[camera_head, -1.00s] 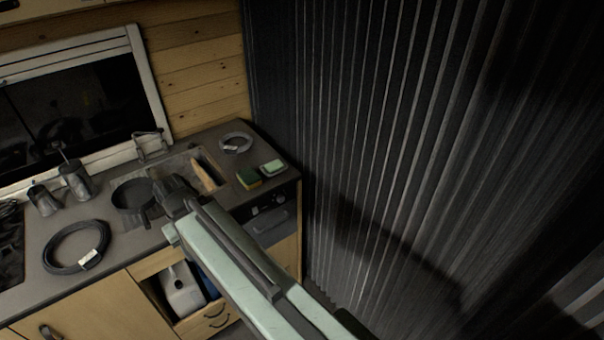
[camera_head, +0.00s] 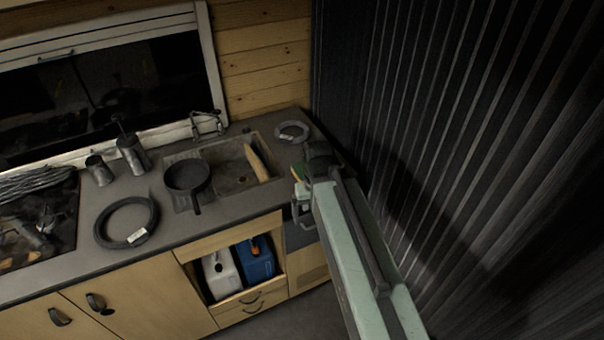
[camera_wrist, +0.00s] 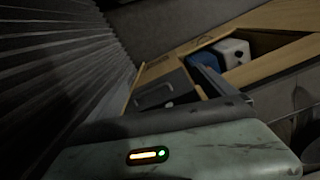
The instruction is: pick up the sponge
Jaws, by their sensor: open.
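The sponge (camera_head: 297,172), green and yellow, lies on the dark countertop at its right end in the head view. Only a small part of it shows, as my arm's end covers the rest. My gripper (camera_head: 302,204) is at the counter's front right edge, in front of the sponge in the picture. It is open and holds nothing that I can see. I cannot tell its exact distance from the sponge. The sponge does not show in the wrist view.
A sink (camera_head: 228,172) with a wooden piece (camera_head: 256,162) in it lies left of the sponge. A dark pan (camera_head: 187,176), a black coil (camera_head: 125,222) and a grey coil (camera_head: 292,132) are on the counter. A ribbed dark wall (camera_head: 430,110) stands close on the right.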

